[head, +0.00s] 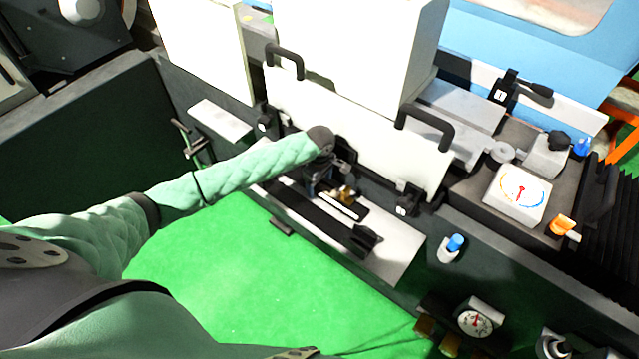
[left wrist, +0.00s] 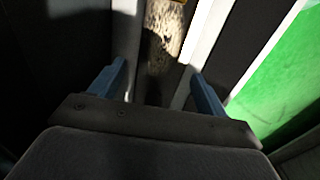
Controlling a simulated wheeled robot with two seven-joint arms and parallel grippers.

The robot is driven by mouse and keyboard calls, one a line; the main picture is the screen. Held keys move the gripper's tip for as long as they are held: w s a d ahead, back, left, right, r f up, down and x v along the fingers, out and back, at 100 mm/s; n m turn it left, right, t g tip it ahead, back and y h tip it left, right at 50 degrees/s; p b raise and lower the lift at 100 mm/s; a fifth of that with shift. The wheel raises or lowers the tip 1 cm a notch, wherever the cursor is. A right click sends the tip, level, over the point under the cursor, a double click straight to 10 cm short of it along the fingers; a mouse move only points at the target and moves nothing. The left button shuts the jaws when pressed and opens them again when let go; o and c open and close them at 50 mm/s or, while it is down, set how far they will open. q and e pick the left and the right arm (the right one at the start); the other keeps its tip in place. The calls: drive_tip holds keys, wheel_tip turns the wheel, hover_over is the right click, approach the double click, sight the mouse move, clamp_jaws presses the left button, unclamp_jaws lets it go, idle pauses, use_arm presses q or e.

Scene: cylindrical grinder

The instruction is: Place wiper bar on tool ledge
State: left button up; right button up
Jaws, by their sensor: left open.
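A long dark bar (head: 313,214), which looks like the wiper bar, lies along the pale tool ledge (head: 398,262) on the machine's front. A black block stands at its right end. My left gripper (head: 330,190) is over the back of the ledge, beside a small brass-coloured piece (head: 345,196). In the left wrist view my left gripper (left wrist: 158,70) shows two blue fingers, spread apart. A mottled tan piece (left wrist: 165,35) shows beyond and between them; I cannot tell whether it touches them. My forearm and gripper hide part of the ledge. My right gripper is not in view.
A white cover with black handles (head: 425,125) rises right behind the ledge. A dial box (head: 517,194), an orange knob (head: 563,226) and a blue-topped knob (head: 453,246) are to the right. A gauge (head: 475,322) is below. The green floor (head: 235,275) in front is clear.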

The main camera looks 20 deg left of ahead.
sight(320, 187)
use_arm(q)
wheel_tip(320, 187, up, 12)
drive_tip(key=b, duration=0.3)
drive_tip(key=shift+f, duration=0.2)
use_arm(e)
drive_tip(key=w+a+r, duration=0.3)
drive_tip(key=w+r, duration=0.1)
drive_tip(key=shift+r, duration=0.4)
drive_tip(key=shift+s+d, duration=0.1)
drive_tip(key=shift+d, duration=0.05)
